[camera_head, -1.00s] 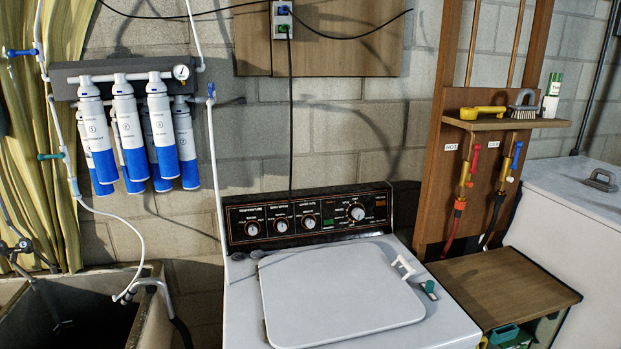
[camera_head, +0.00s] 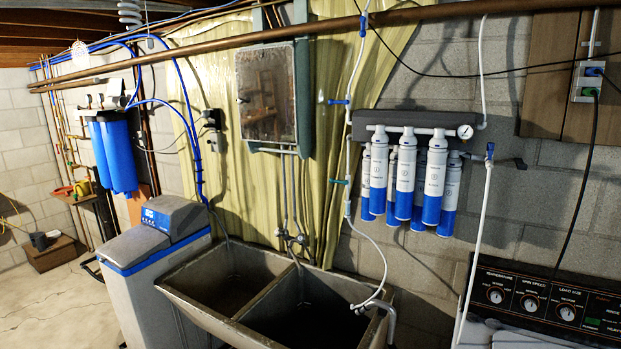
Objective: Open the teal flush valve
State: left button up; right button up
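The teal flush valve (camera_head: 340,182) is a small teal handle on the thin white vertical pipe, just left of the blue-and-white filter cartridges (camera_head: 405,185). Its handle sticks out to the left, roughly level and across the pipe. A blue valve handle (camera_head: 339,102) sits higher on the same pipe. Another blue valve (camera_head: 490,151) tops a white pipe to the right of the filters. Neither of my grippers shows in this view, and nothing touches the teal handle.
A concrete double sink (camera_head: 270,310) stands below the valve. A grey and blue water softener (camera_head: 155,250) is left of it. A washer panel (camera_head: 540,300) is at the right. Yellow curtain (camera_head: 320,200) hangs behind the pipe. Open floor (camera_head: 50,310) lies at the far left.

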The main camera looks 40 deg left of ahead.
aim_at(332, 180)
jog(key=i+j+u, duration=0.2)
jog(key=j, duration=0.2)
jog(key=i+j+u, duration=0.1)
jog(key=j+u, duration=0.15)
jog(key=j, duration=0.15)
jog(key=i+j+u, duration=0.2)
jog(key=j, duration=0.15)
